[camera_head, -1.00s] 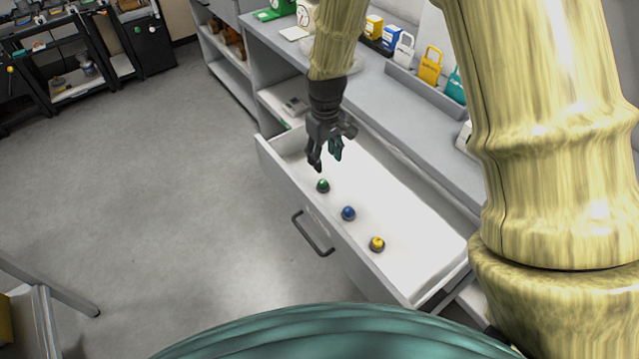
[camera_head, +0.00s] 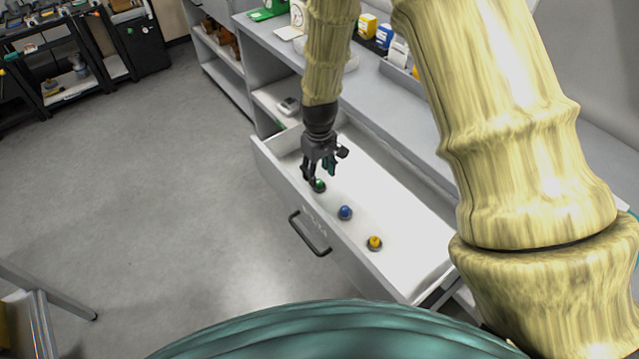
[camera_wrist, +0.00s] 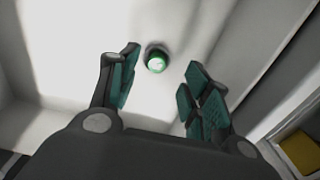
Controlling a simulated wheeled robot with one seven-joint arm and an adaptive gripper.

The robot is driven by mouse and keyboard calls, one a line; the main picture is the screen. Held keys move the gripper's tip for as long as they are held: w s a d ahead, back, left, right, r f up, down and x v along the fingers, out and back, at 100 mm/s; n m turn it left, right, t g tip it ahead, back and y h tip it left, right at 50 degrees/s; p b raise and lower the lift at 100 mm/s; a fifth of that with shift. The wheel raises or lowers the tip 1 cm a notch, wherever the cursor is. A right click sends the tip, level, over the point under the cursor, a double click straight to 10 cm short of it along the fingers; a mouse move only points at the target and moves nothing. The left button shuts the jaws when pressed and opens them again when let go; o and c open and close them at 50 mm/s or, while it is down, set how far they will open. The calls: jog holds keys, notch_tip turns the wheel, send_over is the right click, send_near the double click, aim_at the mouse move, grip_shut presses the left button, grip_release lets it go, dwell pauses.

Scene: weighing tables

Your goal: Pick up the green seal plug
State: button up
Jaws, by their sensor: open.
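The green seal plug (camera_head: 319,186) stands in the open white drawer (camera_head: 395,215), near its front wall. It is small and round, with a dark base. In the wrist view the green seal plug (camera_wrist: 156,61) lies ahead of the fingertips, between the lines of the two fingers and nearer the left one. My gripper (camera_head: 319,182) is open and points down into the drawer, just at the plug in the head view. In the wrist view my gripper (camera_wrist: 158,80) shows its teal finger pads apart with nothing between them. I cannot tell whether a finger touches the plug.
A blue plug (camera_head: 345,213) and a yellow plug (camera_head: 375,243) stand in the same drawer, to the right. The drawer's front wall with its dark handle (camera_head: 309,235) is close to the gripper. The drawer floor behind the plugs is clear.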

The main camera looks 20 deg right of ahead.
aim_at(319, 182)
jog(key=shift+w+d+f+p, duration=0.15)
jog(key=shift+f+p, duration=0.1)
jog(key=shift+f, duration=0.4)
jog(key=shift+w+a+f+p, duration=0.1)
jog(key=shift+w+f+p, duration=0.1)
jog(key=shift+f, duration=1.4)
jog(key=c, duration=0.9)
